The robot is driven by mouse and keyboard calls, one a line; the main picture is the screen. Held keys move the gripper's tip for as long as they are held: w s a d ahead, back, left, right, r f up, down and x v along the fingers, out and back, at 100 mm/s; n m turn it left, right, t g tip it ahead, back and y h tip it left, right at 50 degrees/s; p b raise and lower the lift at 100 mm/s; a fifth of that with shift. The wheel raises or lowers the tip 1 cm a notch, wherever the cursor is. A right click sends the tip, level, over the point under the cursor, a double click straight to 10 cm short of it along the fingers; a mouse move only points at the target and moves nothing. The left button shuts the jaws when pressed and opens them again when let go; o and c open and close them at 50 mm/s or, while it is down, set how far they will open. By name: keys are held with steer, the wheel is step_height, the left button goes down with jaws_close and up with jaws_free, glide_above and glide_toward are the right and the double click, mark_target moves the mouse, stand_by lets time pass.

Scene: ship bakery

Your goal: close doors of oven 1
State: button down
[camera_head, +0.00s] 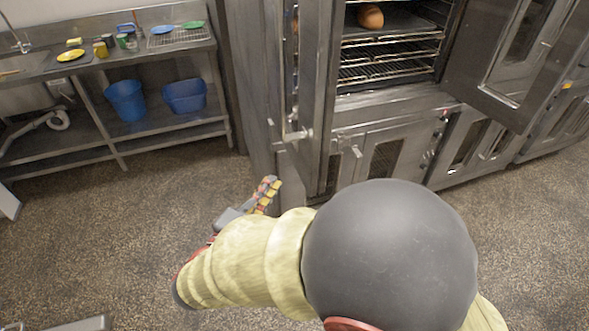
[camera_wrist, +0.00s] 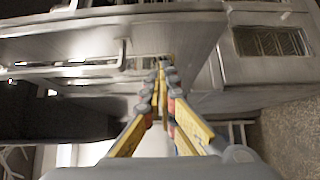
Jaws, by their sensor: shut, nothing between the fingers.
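The steel oven (camera_head: 388,97) stands open at the top centre, with wire racks and a brown loaf inside. Its left door (camera_head: 320,100) swings out toward me and shows almost edge-on, with a bar handle (camera_head: 297,132) on its left face. Its right door (camera_head: 490,50), with a window, stands open to the right. My gripper (camera_head: 270,184) is left of the left door, near its lower end. In the wrist view my gripper (camera_wrist: 162,66) is shut and empty, its fingertips in front of a steel panel (camera_wrist: 190,45); I cannot tell whether they touch it.
Lower oven doors (camera_head: 385,155) with windows are shut below. A steel sink table (camera_head: 150,60) stands at the left, with blue bins (camera_head: 126,100) on its shelf.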

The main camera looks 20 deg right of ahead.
mark_target(304, 155)
steer(key=shift+w+d+b, duration=0.3)
steer(key=shift+w+d, duration=0.3)
steer(key=shift+d, duration=0.7)
steer(key=shift+w+d+b, duration=0.35)
steer(key=shift+w+d, duration=0.25)
steer(key=shift+d, duration=0.65)
steer(key=shift+w+d+b, duration=0.3)
steer(key=shift+w+d, duration=0.3)
steer(key=shift+d, duration=0.7)
